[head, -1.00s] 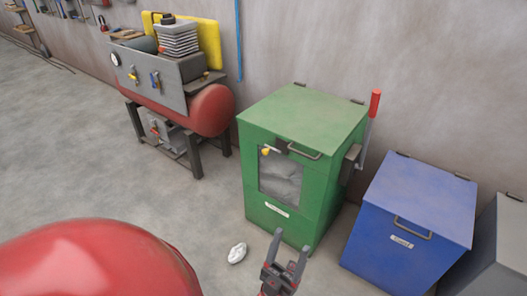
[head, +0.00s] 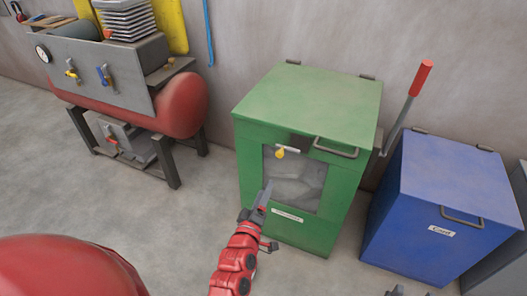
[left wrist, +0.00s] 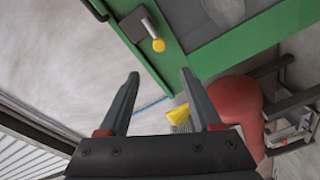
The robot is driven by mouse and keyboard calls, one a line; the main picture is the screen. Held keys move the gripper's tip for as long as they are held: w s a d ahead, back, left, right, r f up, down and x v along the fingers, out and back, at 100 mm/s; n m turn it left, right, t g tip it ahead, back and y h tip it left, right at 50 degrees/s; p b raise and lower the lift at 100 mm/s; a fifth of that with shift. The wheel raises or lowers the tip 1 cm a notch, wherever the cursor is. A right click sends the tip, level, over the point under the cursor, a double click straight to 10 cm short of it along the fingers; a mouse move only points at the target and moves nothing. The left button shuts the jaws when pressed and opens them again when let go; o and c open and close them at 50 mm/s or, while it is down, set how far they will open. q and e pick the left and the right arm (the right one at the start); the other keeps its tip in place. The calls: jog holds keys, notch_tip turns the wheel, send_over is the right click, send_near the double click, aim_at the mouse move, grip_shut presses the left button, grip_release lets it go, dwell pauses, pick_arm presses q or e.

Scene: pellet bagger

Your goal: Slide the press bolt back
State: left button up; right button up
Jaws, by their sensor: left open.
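The green press (head: 307,216) stands against the wall, with a window in its front showing pale, crumpled material. Its bolt (head: 288,149) is a short metal bar with a yellow knob (head: 280,154), high on the front by the lid edge. In the left wrist view the yellow knob (left wrist: 158,45) lies ahead of the fingers, roughly centred between them. My left gripper (head: 267,190) is below the knob in the head view, open, empty and apart from it. A small dark piece at the bottom edge may be my right gripper (head: 397,291); its jaws are not shown.
A lid handle (head: 336,148) sticks out right of the bolt. A red-handled lever (head: 406,105) rises at the press's right side. A blue bin (head: 440,207) stands to the right, a red tank (head: 185,105) on a stand to the left. Floor between is clear.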

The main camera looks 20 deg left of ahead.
aim_at(279, 156)
pick_arm(q)
jog(key=w, duration=0.5)
jog(key=w+a, duration=0.1)
jog(key=w, duration=1.1)
jog(key=shift+w+a+p, duration=0.1)
jog(key=shift+a+p, duration=0.05)
jog(key=shift+p, duration=0.15)
grip_shut()
dwell(0.7)
